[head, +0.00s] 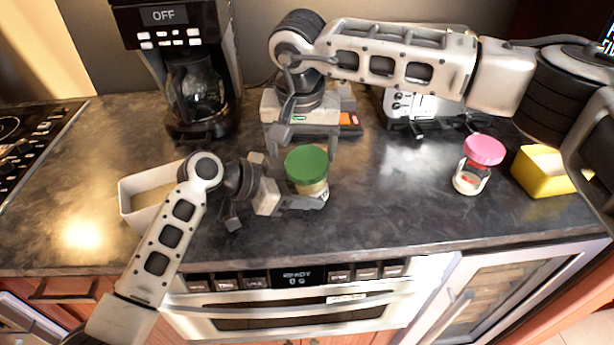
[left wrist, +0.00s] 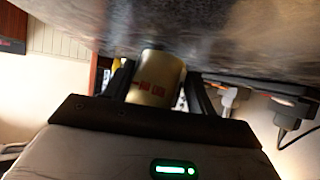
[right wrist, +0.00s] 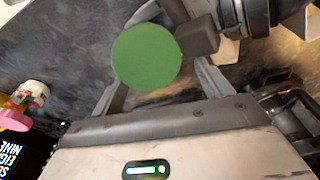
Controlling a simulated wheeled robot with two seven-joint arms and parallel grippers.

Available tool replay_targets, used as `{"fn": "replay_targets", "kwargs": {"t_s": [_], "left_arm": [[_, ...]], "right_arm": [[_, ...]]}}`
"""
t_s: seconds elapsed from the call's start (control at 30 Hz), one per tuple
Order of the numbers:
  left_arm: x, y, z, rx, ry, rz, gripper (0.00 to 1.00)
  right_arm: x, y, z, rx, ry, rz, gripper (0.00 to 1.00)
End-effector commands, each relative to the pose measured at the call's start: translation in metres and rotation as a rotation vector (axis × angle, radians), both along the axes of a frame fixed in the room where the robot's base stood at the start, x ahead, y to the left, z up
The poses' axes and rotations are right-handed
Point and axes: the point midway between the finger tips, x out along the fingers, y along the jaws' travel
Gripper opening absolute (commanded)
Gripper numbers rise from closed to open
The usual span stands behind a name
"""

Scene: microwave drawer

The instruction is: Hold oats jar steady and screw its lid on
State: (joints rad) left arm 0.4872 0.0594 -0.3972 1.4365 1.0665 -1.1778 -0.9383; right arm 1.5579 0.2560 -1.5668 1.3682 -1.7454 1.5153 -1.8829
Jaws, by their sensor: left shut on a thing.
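The oats jar (head: 318,189) stands upright near the front of the counter, its green lid (head: 307,163) on top. I cannot tell how tightly the lid sits. My left gripper (head: 300,201) is shut around the jar's lower body from the left. The left wrist view shows the jar (left wrist: 157,79) between both fingers. My right gripper (head: 304,140) is just behind and above the jar, pointing toward it. In the right wrist view its fingers (right wrist: 160,85) are spread apart, with the green lid (right wrist: 147,55) beyond them and no visible grip on it.
A pale open bin (head: 128,203) is left of my left arm. A coffee maker (head: 190,85) and a toaster (head: 415,110) stand at the back. A pink-lidded jar (head: 470,180) and a yellow container (head: 535,175) stand at the right. The counter between is clear.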

Motion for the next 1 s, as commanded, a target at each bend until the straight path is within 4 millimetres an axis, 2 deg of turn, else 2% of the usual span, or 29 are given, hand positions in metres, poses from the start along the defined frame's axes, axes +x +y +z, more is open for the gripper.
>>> {"fn": "replay_targets", "kwargs": {"t_s": [0.03,0.1,0.47,1.0], "left_arm": [[0.010,0.007,0.004,-0.009,-0.005,0.040,0.16],[0.010,0.007,0.004,-0.009,-0.004,0.039,0.12],[0.010,0.006,0.006,-0.014,-0.006,0.037,0.12],[0.008,0.006,0.003,-0.010,-0.001,0.033,0.12]], "right_arm": [[-0.010,0.002,-0.007,-0.005,0.037,0.003,0.81],[-0.010,0.002,-0.007,-0.005,0.036,0.004,0.81],[-0.010,0.002,-0.003,-0.005,0.035,0.011,0.81],[-0.006,0.002,0.042,0.001,0.024,0.008,0.81]]}}
